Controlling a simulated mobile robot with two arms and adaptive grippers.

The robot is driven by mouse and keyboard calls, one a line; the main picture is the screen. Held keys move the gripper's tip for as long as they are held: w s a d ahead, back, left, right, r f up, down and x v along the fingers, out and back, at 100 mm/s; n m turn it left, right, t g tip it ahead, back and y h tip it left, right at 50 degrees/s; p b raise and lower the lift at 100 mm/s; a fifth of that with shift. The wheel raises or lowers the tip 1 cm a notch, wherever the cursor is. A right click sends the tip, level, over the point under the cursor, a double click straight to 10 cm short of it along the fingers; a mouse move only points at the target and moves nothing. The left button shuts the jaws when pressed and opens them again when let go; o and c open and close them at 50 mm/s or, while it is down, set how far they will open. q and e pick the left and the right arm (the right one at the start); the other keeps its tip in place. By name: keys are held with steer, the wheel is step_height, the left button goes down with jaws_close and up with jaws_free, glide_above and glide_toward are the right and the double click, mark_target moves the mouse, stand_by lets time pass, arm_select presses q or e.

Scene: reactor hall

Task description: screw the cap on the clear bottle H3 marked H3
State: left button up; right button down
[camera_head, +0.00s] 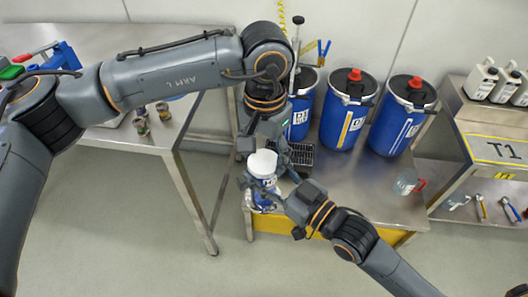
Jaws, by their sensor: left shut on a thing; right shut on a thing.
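The clear bottle H3 (264,191) stands upright near the front left of the steel bench, with a blue and white label whose marking is only partly readable. A white cap (262,163) sits at the bottle's top; whether its thread is engaged I cannot tell. My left gripper (264,153) comes down from above and is shut on the cap, its fingers partly hidden behind it. My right gripper (262,193) reaches in from the right and is shut around the bottle's body; the gripper covers part of the label.
A black grid tray (300,154) lies behind the bottle. A clear beaker with a red handle (407,183) stands at the right. The bench between them is clear.

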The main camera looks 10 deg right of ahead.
arm_select(q)
steer(key=m, duration=0.5)
steer(key=shift+m, duration=0.4)
steer(key=o, duration=0.7)
steer(key=shift+o, duration=0.2)
steer(key=shift+r, duration=0.1)
steer(key=shift+r, duration=2.15)
steer(key=shift+c, duration=0.4)
